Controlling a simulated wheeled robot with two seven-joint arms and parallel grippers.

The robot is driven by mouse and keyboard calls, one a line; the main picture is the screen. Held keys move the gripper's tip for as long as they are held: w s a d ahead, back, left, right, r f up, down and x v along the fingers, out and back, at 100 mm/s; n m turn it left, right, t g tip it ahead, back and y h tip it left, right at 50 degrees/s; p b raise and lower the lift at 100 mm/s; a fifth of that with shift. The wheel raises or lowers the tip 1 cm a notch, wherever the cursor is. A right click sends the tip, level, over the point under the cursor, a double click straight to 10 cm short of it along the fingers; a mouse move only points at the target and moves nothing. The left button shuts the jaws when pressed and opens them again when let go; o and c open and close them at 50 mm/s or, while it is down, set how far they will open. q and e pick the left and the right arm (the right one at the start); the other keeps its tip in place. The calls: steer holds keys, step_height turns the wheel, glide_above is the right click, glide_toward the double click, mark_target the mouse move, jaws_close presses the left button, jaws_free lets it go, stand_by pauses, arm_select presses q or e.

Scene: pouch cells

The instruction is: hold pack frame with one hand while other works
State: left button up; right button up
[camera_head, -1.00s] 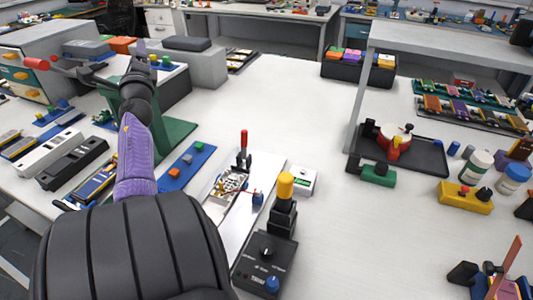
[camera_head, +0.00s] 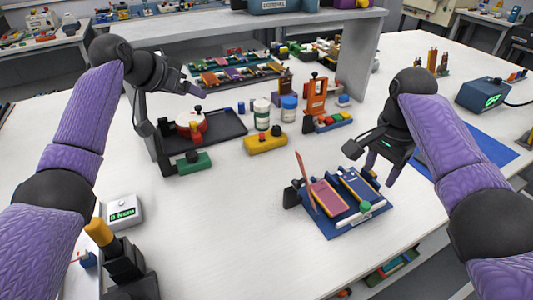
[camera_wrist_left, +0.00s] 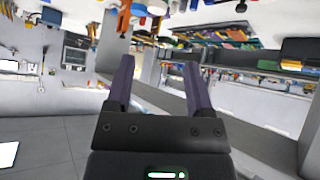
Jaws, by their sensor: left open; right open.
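The pack frame (camera_head: 337,229) looks to be the blue fixture on the near middle of the white table in the head view. It carries a pink-red pouch cell (camera_head: 327,198), a blue cell (camera_head: 358,183) and a white bar with a green knob (camera_head: 364,207). My right gripper (camera_head: 381,177) is open, fingers down, just above and behind the frame's right far corner; whether it touches cannot be told. My left gripper (camera_head: 194,91) is held up at the left, far from the frame. In the left wrist view its two fingers (camera_wrist_left: 159,72) stand apart with nothing between them.
A dark tray with a red-and-white round device (camera_head: 191,125) stands left of the frame. White bottles (camera_head: 262,114), a yellow block (camera_head: 265,144) and an orange clamp stand (camera_head: 316,95) are behind it. A grey shelf (camera_head: 357,60) spans the back.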

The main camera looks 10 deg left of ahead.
arm_select(q)
steer(key=s+d+f+m+g, duration=0.2)
steer(key=d+f+m+g, duration=0.15)
steer(key=d+f, duration=0.6)
steer(key=m+g, duration=0.3)
steer(key=m, duration=0.1)
glide_toward(289, 197)
steer(key=f, duration=0.2)
steer(key=shift+t, duration=0.25)
steer(key=x, duration=0.9)
steer(key=shift+w+d+f, duration=0.1)
steer(key=shift+w+f, duration=0.1)
steer(key=shift+w, duration=0.25)
steer(key=shift+c, duration=0.3)
jaws_close()
